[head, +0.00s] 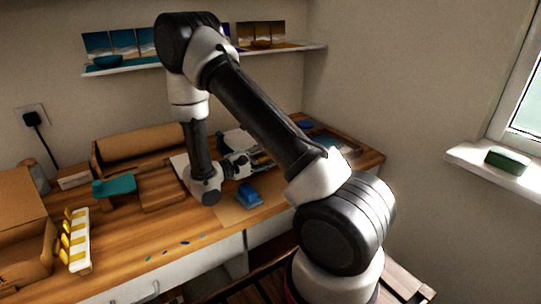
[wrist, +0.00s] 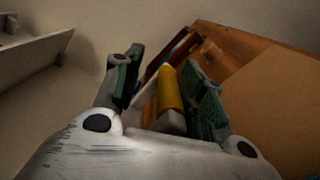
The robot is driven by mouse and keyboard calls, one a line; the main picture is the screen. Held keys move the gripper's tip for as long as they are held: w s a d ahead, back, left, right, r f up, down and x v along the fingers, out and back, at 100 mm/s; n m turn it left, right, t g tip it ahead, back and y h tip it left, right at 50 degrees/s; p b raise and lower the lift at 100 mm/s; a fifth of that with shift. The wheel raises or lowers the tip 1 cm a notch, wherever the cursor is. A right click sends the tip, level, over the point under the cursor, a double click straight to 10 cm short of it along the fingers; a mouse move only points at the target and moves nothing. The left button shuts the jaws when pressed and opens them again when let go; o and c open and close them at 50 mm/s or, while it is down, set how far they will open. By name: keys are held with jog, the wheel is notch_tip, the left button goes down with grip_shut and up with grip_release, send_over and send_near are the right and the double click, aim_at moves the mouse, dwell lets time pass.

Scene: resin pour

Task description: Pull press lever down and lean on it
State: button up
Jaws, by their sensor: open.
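My gripper (wrist: 164,62) is open in the wrist view, its green-padded fingers spread on either side of a yellow cylindrical grip (wrist: 169,88). The grip looks like the press lever's handle, but I cannot confirm this. A pale block-like part (wrist: 172,122) shows at its near end. Contact between the pads and the grip cannot be made out. In the head view my gripper (head: 237,165) is low over the back right of the workbench, partly behind my arm. The press itself is not clearly visible there; my arm covers part of that area.
The wooden workbench (head: 125,243) holds a blue object (head: 248,194), a teal object (head: 114,187), a white rack with yellow pieces (head: 78,240) and an open cardboard box (head: 25,225). A wall shelf (head: 150,66) hangs above. The bench's front middle is mostly clear, with small blue bits.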

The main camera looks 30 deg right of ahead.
jog(key=a, duration=1)
jog(key=shift+a, duration=0.25)
jog(key=shift+c, duration=1)
jog(key=shift+s+d+r+g, duration=0.1)
jog(key=shift+d+r+g, duration=0.05)
jog(key=shift+d+g, duration=0.15)
jog(key=c, duration=0.4)
jog(key=s+d+r+g+y, duration=0.1)
jog(key=d+g+y, duration=0.1)
jog(key=d+y, duration=0.1)
jog(key=s+d+r+n+g+y, duration=0.1)
jog(key=g, duration=0.1)
jog(key=shift+s+d+r+y, duration=0.2)
jog(key=shift+s+r+y, duration=0.1)
jog(key=shift+r, duration=0.05)
grip_shut()
jog(key=d+r+n+t+y, duration=0.4)
jog(key=r+n+t+y, duration=0.2)
jog(key=r+n+y, duration=0.7)
jog(key=shift+m, duration=0.6)
jog(key=f, duration=0.4)
jog(key=w+f, duration=0.1)
jog(key=f, duration=0.3)
jog(key=w+f, duration=0.1)
jog(key=f, duration=0.4)
jog(key=shift+w+f, duration=0.1)
